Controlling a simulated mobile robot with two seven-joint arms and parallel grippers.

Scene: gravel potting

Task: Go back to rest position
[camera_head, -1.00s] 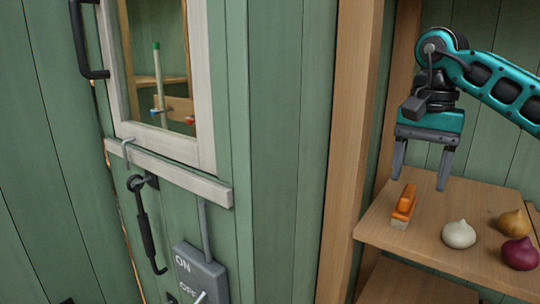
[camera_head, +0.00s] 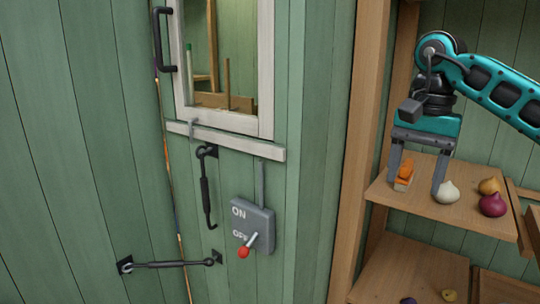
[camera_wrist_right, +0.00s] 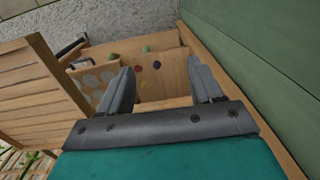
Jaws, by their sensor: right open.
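My right gripper (camera_head: 418,182) is open and empty, with its fingers pointing down in front of the upper wooden shelf at the right of the head view. In the right wrist view the right gripper (camera_wrist_right: 168,88) shows its two fingers apart with nothing between them. My teal right arm reaches in from the right edge of the head view. My left gripper is not in view.
The upper shelf (camera_head: 418,217) holds an orange-handled brush (camera_head: 404,176), a white bulb (camera_head: 446,192), a brown bulb (camera_head: 489,186) and a red bulb (camera_head: 493,205). A wooden slatted panel (camera_wrist_right: 35,90) stands left in the wrist view.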

